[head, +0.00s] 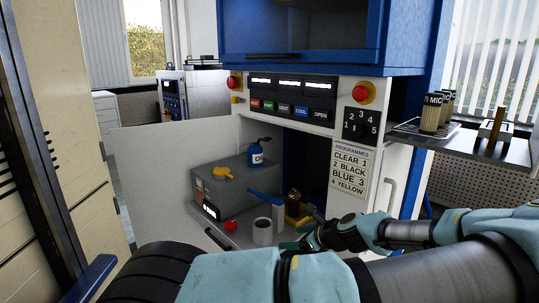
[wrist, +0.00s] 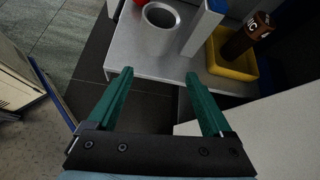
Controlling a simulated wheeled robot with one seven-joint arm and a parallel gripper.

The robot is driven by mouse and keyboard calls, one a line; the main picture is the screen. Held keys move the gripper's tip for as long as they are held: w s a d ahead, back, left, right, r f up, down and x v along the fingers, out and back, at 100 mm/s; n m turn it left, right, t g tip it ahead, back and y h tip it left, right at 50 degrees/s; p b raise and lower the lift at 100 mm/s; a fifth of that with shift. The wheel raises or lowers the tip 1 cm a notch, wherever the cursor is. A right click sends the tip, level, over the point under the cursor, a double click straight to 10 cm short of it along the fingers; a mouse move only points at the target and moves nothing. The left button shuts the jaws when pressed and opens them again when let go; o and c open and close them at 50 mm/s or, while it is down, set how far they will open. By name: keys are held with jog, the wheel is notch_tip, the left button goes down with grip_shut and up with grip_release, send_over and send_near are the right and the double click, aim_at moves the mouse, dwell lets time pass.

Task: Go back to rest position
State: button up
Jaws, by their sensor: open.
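My gripper (head: 306,236) is at the front of the low shelf of the press, partly hidden by my arm in the head view. In the wrist view my gripper (wrist: 157,77) has its two green fingers spread wide with nothing between them. A grey cup (head: 263,232) stands on the shelf to the left of it. The cup (wrist: 160,28) lies beyond the fingertips in the wrist view, apart from them. My arm reaches in from the right of the head view.
A yellow tray (wrist: 229,64) holds a brown bottle (wrist: 245,37). A red object (head: 230,226) sits near the cup. A grey unit (head: 235,188) carries a blue bottle (head: 257,153). A side shelf (head: 470,150) with several jars juts out at right. Dark floor shows below the gripper.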

jog(key=s+a+n+g+h, duration=0.4)
jog(key=s+a+n+g, duration=0.5)
jog(key=n, duration=0.5)
jog(key=s+a+r+n+t+h+p, duration=0.1)
jog(key=r+n+p, duration=0.4)
jog(key=r, duration=0.9)
jog(key=s+a+r+n+t+h+p, duration=0.1)
jog(key=s+a+r+n+h+p, duration=0.1)
jog(key=r+p, duration=0.7)
notch_tip(320, 180, up, 6)
jog(key=s+a+n, duration=0.1)
jog(key=a+n, duration=0.1)
jog(key=n, duration=0.1)
jog(key=shift+s+r+n, duration=0.15)
jog(key=shift+r+n, duration=0.05)
jog(key=shift+n, duration=0.1)
